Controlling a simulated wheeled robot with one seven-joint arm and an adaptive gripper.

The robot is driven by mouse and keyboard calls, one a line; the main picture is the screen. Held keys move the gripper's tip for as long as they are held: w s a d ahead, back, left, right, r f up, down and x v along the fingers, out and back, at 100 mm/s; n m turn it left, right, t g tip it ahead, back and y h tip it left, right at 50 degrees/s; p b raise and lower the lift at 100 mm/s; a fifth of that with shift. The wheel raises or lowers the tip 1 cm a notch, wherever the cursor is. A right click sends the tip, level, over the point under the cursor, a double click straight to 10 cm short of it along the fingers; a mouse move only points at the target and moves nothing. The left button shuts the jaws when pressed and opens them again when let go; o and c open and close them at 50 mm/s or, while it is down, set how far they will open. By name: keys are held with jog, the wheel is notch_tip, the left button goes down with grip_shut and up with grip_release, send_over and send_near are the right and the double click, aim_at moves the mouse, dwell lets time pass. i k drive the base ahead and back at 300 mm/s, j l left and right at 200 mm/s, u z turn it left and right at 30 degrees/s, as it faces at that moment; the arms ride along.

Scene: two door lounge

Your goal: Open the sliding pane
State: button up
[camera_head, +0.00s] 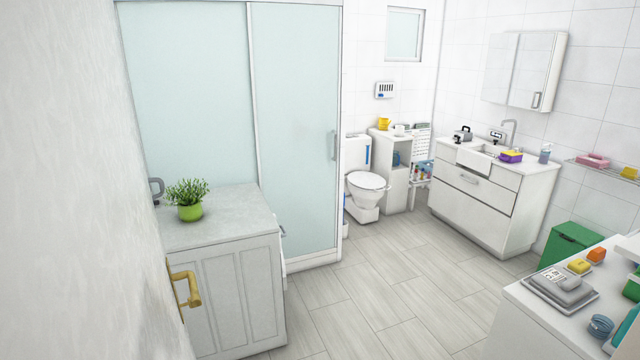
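The shower enclosure has pale blue-green glass panes in a light frame. The right pane (296,120) carries a small grey upright handle (333,146) near its right edge. The left pane (187,95) stands beside it, and a vertical frame strip (253,90) parts the two. The right pane reaches the frame at the right side, and no gap shows there. The lower part of the left pane is hidden behind a grey-topped cabinet. My gripper is not in view.
The cabinet (240,290) with a potted plant (187,198) stands before the left pane. A brass handle (184,284) juts out at lower left. A white counter (530,312) with small items is at lower right. The tiled floor (385,285) between is clear.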

aim_at(295, 53)
jog(key=i, duration=2.25)
jog(key=i+z, duration=0.25)
jog(key=i, duration=0.2)
jog(key=i+j+z, duration=0.25)
jog(key=i, duration=0.25)
jog(key=i+j+z, duration=0.2)
jog(key=i, duration=0.25)
jog(key=i+j+z, duration=0.25)
jog(key=i+j, duration=0.1)
jog(key=i, duration=0.05)
